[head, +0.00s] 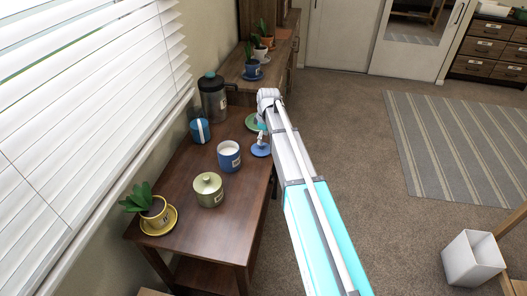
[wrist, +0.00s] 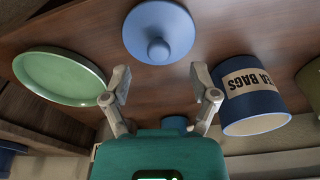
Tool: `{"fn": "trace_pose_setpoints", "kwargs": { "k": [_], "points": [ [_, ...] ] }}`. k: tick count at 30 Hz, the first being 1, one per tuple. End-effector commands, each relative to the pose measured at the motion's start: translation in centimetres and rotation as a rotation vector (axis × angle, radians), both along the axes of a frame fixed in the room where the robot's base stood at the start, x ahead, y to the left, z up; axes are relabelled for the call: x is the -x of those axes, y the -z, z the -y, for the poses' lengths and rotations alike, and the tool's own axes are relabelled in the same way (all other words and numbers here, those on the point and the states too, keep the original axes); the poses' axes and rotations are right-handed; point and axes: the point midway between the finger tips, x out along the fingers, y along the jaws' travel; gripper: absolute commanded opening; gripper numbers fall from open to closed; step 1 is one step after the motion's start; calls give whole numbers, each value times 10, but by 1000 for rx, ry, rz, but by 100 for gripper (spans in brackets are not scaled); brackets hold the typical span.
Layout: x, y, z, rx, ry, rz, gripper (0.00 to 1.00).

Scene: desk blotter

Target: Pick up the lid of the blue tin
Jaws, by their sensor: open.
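The blue lid (head: 261,150), a flat disc with a round knob, lies on the desk beside the blue tin. In the wrist view the lid (wrist: 158,25) is at the top centre, knob facing me. The blue tin (head: 229,160) stands uncovered with a pale inside; in the wrist view its side (wrist: 262,100) bears a "TEA BAGS" label, partly cut off. My gripper (head: 262,131) is just above and behind the lid in the head view. In the wrist view my gripper (wrist: 161,85) is open and empty, its fingertips apart from the lid.
A green dish (wrist: 62,76) lies near the lid, beside my gripper. A green lidded tin (head: 208,193) and a plant on a yellow saucer (head: 171,222) stand nearer. A dark jar (head: 213,100) and a blue banded container (head: 200,131) stand behind. The front-right desktop is clear.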

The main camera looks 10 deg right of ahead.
Motion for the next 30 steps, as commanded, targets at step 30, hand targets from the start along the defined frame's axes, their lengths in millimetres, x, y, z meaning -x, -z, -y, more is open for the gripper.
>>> {"fn": "trace_pose_setpoints", "kwargs": {
  "k": [30],
  "points": [
    [-3,44,-7,0,0,0,76]
  ]
}}
